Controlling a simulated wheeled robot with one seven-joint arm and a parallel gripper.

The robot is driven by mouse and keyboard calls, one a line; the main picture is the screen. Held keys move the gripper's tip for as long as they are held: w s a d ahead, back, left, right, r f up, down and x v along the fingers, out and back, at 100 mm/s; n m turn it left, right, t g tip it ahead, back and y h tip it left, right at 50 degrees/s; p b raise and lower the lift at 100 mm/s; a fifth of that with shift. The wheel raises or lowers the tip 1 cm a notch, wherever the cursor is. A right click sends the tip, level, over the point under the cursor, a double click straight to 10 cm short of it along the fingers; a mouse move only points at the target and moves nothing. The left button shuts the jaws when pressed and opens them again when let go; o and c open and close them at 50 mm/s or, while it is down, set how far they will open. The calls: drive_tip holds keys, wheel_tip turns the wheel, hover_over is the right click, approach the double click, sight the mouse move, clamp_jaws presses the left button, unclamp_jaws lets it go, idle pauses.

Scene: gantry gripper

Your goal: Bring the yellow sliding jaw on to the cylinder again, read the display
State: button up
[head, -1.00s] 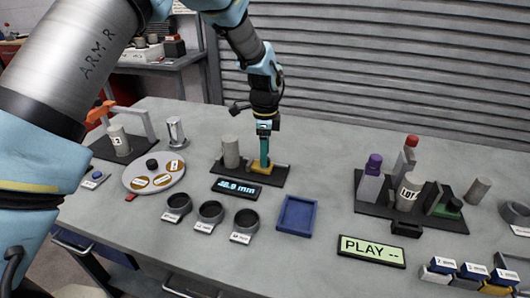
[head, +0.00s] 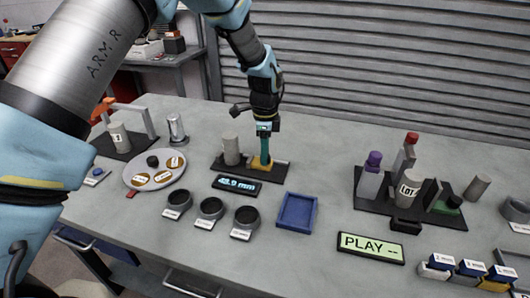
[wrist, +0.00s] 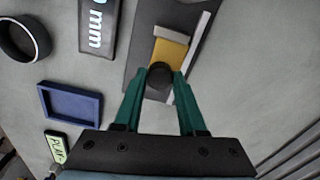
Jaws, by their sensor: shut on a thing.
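The yellow sliding jaw (head: 258,166) sits on the dark gauge base (head: 281,175). It also shows in the wrist view (wrist: 170,52), with a dark round knob (wrist: 160,76) beside it. My gripper (head: 265,157) is above the jaw; in the wrist view its teal fingers (wrist: 160,88) are shut on the knob. The grey cylinder (head: 231,150) stands upright on the base, left of the jaw. A narrow gap seems to show between them; contact cannot be made out. The display (head: 237,185) in front seems to read 48.9 mm; the wrist view shows only part of it (wrist: 97,28).
Three dark rings (head: 211,208) and a blue tray (head: 297,211) lie in front of the gauge. A PLAY panel (head: 371,247) lies front right. A round plate with tags (head: 143,181) is left. A dark stand with several parts (head: 375,208) is right.

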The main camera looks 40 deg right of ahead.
sight(253, 162)
clamp_jaws()
idle(0.6)
drive_tip(key=shift+w+a, duration=0.5)
drive_tip(key=shift+w, duration=0.3)
drive_tip(key=shift+w+a, duration=0.5)
drive_tip(key=shift+w, duration=0.25)
drive_tip(key=o, duration=1)
unclamp_jaws()
drive_tip(key=shift+r, duration=0.1)
wheel_tip(253, 162, up, 11)
drive_tip(key=b, duration=0.3)
